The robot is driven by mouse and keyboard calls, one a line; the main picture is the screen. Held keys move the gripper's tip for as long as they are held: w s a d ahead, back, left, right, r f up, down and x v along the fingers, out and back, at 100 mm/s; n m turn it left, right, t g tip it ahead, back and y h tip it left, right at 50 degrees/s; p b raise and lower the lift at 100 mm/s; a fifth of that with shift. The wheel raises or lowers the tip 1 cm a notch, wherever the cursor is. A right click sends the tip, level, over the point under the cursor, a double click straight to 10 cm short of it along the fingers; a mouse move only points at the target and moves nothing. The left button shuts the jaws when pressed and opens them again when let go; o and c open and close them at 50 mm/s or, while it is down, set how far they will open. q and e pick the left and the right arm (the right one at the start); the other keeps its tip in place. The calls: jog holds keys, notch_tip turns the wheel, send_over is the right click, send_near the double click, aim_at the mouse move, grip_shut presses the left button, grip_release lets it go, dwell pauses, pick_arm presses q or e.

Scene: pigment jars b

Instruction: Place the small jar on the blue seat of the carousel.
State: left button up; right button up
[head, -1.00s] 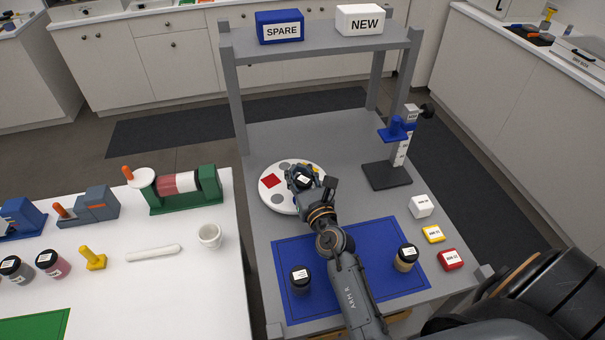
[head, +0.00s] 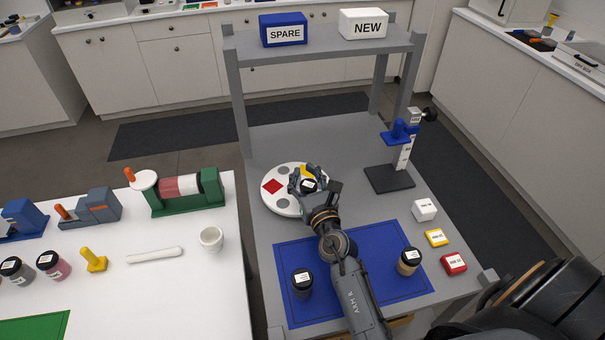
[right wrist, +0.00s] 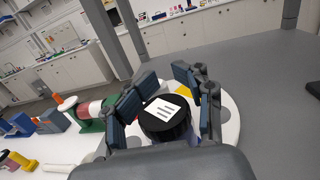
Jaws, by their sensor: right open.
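The white round carousel (head: 270,201) stands on the grey bench, with a red diamond, grey round spots and a yellow patch (head: 307,171) showing on it. No blue seat shows; the gripper and the jar cover part of the disc. My right gripper (head: 302,179) is over the carousel's right part, its fingers open on either side of a jar with a black lid and white label (head: 309,186). In the right wrist view the jar (right wrist: 164,122) stands between the parted fingers (right wrist: 172,85), over the white disc. Its base is hidden. My left gripper is not in view.
Two other black-lidded jars, one dark (head: 302,283) and one tan (head: 409,262), stand on the blue mat (head: 285,258). A stand with a blue bracket (head: 389,179) is behind right. Small white, yellow and red blocks (head: 454,264) line the right edge. A shelf (head: 330,48) spans the back.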

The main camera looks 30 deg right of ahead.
jog(key=shift+s+a+f+y, duration=0.1)
jog(key=shift+a+f+y, duration=0.15)
jog(key=shift+f, duration=0.4)
jog(key=shift+s+a+f+y, duration=0.15)
jog(key=shift+a+f, duration=0.2)
jog(key=shift+f, duration=0.3)
jog(key=shift+r+p, duration=0.45)
jog(key=shift+r, duration=0.15)
jog(key=s, duration=0.6)
jog(key=s+a, duration=0.1)
jog(key=s, duration=0.3)
jog(key=shift+r, duration=0.2)
jog(key=shift+s+a+r, duration=0.1)
jog(key=shift+s, duration=0.6)
